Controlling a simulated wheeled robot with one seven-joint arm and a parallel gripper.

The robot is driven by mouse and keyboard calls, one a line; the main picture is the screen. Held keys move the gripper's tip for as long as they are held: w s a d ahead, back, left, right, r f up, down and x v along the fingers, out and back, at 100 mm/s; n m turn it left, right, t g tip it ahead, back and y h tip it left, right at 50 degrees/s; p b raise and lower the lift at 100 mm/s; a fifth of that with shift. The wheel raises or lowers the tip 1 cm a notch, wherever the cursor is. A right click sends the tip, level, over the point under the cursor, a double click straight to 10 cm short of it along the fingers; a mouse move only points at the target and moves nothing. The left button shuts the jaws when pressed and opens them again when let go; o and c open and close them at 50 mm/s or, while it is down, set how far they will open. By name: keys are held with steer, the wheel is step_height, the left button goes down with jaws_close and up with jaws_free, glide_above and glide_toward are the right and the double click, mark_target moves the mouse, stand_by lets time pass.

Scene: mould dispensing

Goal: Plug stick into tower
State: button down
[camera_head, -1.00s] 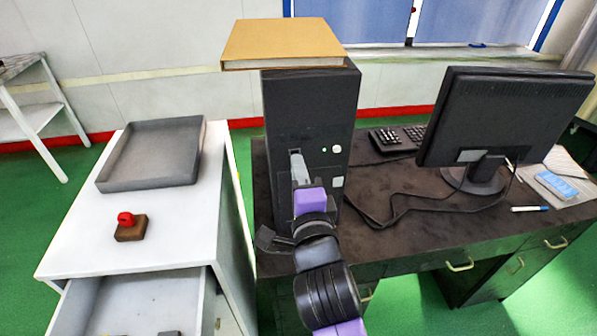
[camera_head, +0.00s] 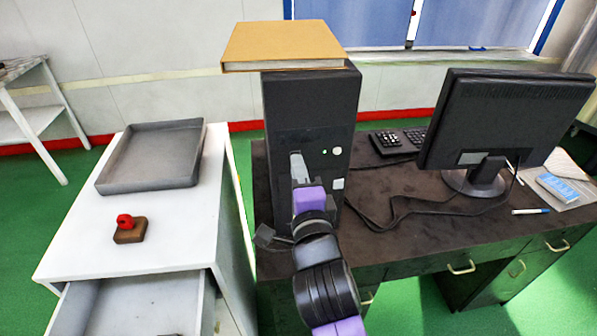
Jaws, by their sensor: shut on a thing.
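The black computer tower (camera_head: 345,110) stands upright on the dark desk, its front panel facing me. My gripper (camera_head: 298,163) reaches up to the left part of that front panel. Its grey end touches or nearly touches the panel; I cannot tell which. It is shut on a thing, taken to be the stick. The stick is not clearly visible, being hidden by my gripper and arm. The port is also hidden, so I cannot tell whether the stick is in it.
A tan book (camera_head: 284,43) lies on the tower. A monitor (camera_head: 508,125) and keyboard (camera_head: 398,141) stand right on the desk (camera_head: 425,228). Left, a white cabinet (camera_head: 95,232) with its drawer (camera_head: 140,302) open bears a grey tray (camera_head: 110,189) and a red-knobbed stamp (camera_head: 130,229).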

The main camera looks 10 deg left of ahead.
steer(key=shift+w+a, duration=0.15)
steer(key=shift+w, duration=0.45)
stand_by(0.3)
steer(key=c, duration=1.3)
jaws_free()
steer(key=shift+c, duration=0.2)
